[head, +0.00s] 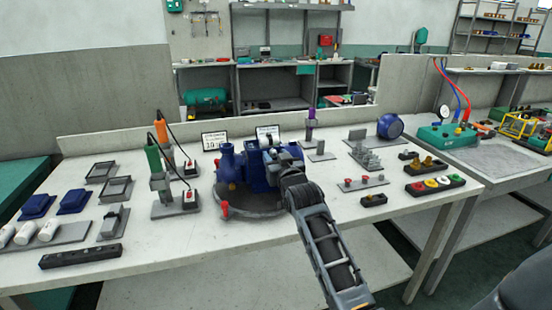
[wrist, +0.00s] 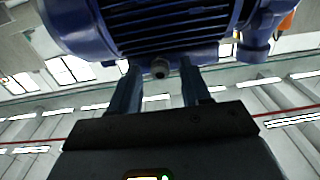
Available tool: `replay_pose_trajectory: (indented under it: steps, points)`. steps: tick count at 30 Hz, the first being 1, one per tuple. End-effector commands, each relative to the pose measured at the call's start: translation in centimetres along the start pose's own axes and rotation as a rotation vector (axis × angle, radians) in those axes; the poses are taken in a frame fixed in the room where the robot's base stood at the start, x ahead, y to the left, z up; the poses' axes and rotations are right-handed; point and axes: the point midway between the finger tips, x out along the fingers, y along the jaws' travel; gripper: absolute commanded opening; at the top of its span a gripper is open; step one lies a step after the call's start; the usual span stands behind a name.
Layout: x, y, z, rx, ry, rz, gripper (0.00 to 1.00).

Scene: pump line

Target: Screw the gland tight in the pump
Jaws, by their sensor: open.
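The blue pump (head: 228,168) with its finned motor stands on a round dark base on the bench. In the wrist view the motor (wrist: 165,25) fills the top of the picture. A small grey gland (wrist: 160,68) sits at the motor's blue housing, and how deep it is seated cannot be told. My gripper (wrist: 160,74) is open. Its two fingers stand on either side of the gland, with a visible gap on both sides. In the head view my arm reaches in to the right part of the pump and hides the gripper and the gland.
Left of the pump stand two tools, green-handled (head: 153,155) and orange-handled (head: 161,131), with cords. A purple-topped tool (head: 310,120) stands behind right. Trays of small parts (head: 435,185) lie at the right. The bench's front middle is clear.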

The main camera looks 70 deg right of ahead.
Motion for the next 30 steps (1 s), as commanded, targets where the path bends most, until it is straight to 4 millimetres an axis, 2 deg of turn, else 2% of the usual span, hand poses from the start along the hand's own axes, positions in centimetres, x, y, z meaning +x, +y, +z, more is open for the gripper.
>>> replay_pose_trajectory:
  steps: [10,21,30]
  points:
    - [-0.01,0.01,-0.14,-0.277,-0.001,0.0,0.47]
    - [-0.01,-0.01,-0.1,-0.321,-0.001,0.0,0.47]
    - [0.0,-0.02,-0.2,-0.584,0.0,0.0,0.47]
